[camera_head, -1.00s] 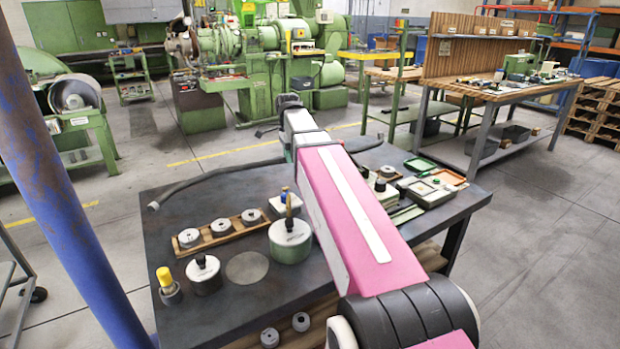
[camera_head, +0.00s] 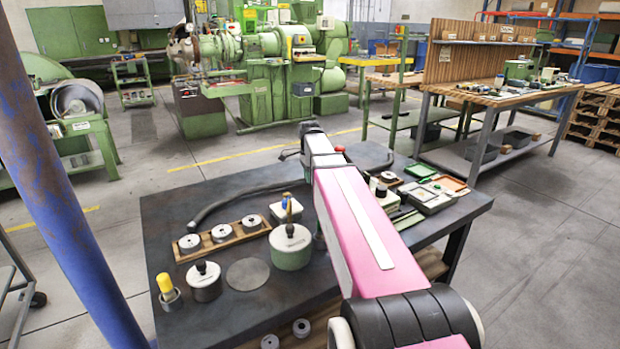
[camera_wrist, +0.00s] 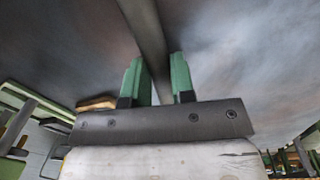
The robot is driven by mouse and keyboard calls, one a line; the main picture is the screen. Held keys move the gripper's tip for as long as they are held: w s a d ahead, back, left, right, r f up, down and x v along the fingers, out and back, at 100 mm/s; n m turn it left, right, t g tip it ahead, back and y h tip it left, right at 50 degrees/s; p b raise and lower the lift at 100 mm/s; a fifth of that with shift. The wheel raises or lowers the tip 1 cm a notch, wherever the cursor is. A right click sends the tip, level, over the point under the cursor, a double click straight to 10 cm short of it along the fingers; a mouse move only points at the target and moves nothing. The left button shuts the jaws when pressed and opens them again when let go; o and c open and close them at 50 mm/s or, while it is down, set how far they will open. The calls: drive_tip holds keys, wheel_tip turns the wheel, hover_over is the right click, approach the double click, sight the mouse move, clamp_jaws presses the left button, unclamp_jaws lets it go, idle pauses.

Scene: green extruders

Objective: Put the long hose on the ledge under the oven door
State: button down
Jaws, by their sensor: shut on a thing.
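The long hose (camera_head: 240,196) is dark grey and shows on both sides of my arm at the far part of the dark worktable. Its left end curves down behind the wooden strip of grey rings. Its right part bends near the far edge. In the wrist view the hose (camera_wrist: 150,30) runs between the two green fingers of my gripper (camera_wrist: 157,62), which is shut on it. In the head view my arm hides the fingers and the held part. I cannot tell how high the hose is above the tabletop. I cannot make out an oven door or its ledge.
The worktable (camera_head: 160,250) holds a wooden strip (camera_head: 222,239), a round green-and-white pot (camera_head: 291,247), a knobbed weight (camera_head: 205,281) and a yellow-topped piece (camera_head: 167,289). Trays stand at its right. A blue post (camera_head: 62,185) rises at left. Open floor lies beyond, before green machines.

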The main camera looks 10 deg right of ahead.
drive_tip(key=shift+f, duration=0.15)
drive_tip(key=c, duration=1)
unclamp_jaws()
drive_tip(key=shift+o, duration=0.2)
drive_tip(key=shift+o, duration=0.3)
wheel_tip(320, 180, up, 12)
drive_tip(key=shift+w+f, duration=0.15)
drive_tip(key=shift+w, duration=0.25)
drive_tip(key=shift+o, duration=0.6)
drive_tip(key=shift+s+a, duration=0.1)
drive_tip(key=shift+s, duration=0.1)
drive_tip(key=shift+s+a+f+m+t, duration=0.1)
drive_tip(key=shift+s+f+m+t, duration=0.1)
drive_tip(key=shift+f+m, duration=0.3)
drive_tip(key=shift+s+f+m+t, duration=0.15)
drive_tip(key=shift+f+m+t, duration=0.05)
drive_tip(key=shift+f+m, duration=0.25)
drive_tip(key=shift+f, duration=5)
